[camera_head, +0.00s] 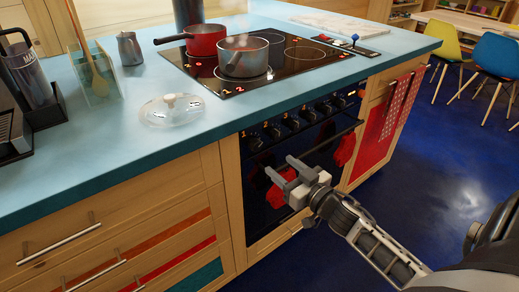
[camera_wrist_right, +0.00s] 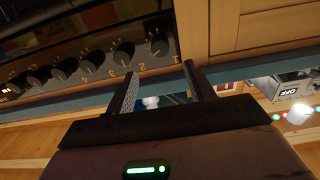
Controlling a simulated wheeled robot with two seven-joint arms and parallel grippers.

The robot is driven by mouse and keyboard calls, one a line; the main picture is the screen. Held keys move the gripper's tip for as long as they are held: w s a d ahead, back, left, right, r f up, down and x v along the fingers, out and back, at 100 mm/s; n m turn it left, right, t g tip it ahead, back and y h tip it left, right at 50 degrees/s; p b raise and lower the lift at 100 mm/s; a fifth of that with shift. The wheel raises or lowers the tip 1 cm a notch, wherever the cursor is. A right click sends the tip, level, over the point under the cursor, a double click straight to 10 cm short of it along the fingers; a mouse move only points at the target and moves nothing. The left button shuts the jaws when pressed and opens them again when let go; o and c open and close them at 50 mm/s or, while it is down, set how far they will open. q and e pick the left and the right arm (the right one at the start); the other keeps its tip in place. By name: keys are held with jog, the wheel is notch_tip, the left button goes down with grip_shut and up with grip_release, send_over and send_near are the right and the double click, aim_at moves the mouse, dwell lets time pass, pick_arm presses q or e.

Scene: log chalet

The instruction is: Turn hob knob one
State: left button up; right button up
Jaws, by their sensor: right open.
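Hob knob one (camera_head: 254,142) is the leftmost dark knob in the row on the oven front, below the hob. In the right wrist view, the picture is turned over and knob one (camera_wrist_right: 159,47) is at the right end of the row, by the number 1. My right gripper (camera_head: 279,166) is open and empty, in front of the oven and a little below and right of knob one. In the right wrist view, knob one shows between its two fingers, with no contact visible. My left gripper is not in view.
Several more knobs, such as knob two (camera_head: 272,130), continue to the right. A red pot (camera_head: 205,40) and a grey pot (camera_head: 244,57) stand on the black hob. A glass lid (camera_head: 172,110) lies on the blue worktop (camera_head: 120,155). Checked towels (camera_head: 400,100) hang at the right.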

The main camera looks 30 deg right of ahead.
aim_at(258, 148)
jog(key=w, duration=1)
jog(key=shift+w+a+b, duration=0.2)
jog(key=shift+a+b, duration=0.15)
jog(key=shift+a, duration=0.05)
jog(key=c, duration=1)
